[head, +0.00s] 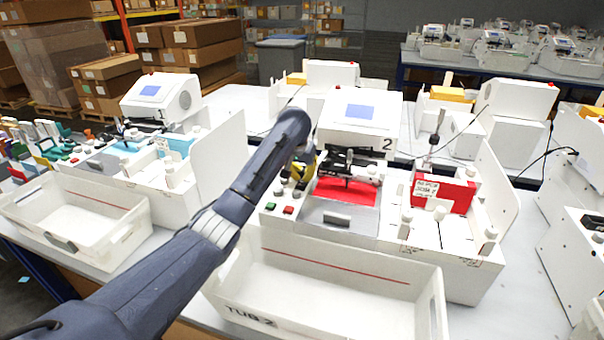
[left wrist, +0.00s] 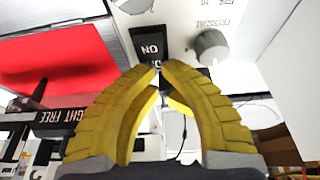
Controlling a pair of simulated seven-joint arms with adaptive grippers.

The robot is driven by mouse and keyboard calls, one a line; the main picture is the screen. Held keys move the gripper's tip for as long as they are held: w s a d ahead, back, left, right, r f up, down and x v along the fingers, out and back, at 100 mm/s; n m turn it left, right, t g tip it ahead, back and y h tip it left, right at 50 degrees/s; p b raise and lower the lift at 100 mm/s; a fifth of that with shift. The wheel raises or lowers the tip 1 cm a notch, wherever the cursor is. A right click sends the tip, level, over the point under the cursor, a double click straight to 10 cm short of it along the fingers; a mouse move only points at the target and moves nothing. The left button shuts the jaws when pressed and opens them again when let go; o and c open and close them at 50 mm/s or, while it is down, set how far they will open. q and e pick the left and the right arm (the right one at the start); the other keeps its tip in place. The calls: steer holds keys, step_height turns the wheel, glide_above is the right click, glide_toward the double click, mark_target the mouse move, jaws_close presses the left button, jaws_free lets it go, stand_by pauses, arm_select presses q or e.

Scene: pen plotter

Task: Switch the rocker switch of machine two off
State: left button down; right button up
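Machine two (head: 358,112), a white plotter with a blue screen, a red bed and a "2" on its side, stands at the centre of the head view. Its black rocker switch (left wrist: 150,42) shows in the left wrist view, with ON lettering upside down. The arm hides the switch in the head view. My left gripper (left wrist: 158,66) has yellow fingers whose tips meet just at the near edge of the switch; I cannot tell whether they touch it. Nothing shows between them. It also shows in the head view (head: 303,168), at the machine's left side. My right gripper is out of view.
A grey knob (left wrist: 211,46) sits right beside the switch. Green and red buttons (head: 288,210) lie on machine two's front left. An empty white tub (head: 330,288) stands in front. Another plotter (head: 160,95) stands left, with an empty tub (head: 75,240) before it.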

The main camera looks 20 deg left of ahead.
arm_select(q)
steer(key=shift+d+f, duration=0.1)
steer(key=shift+d, duration=0.1)
steer(key=shift+r, duration=0.6)
steer(key=shift+r, duration=0.15)
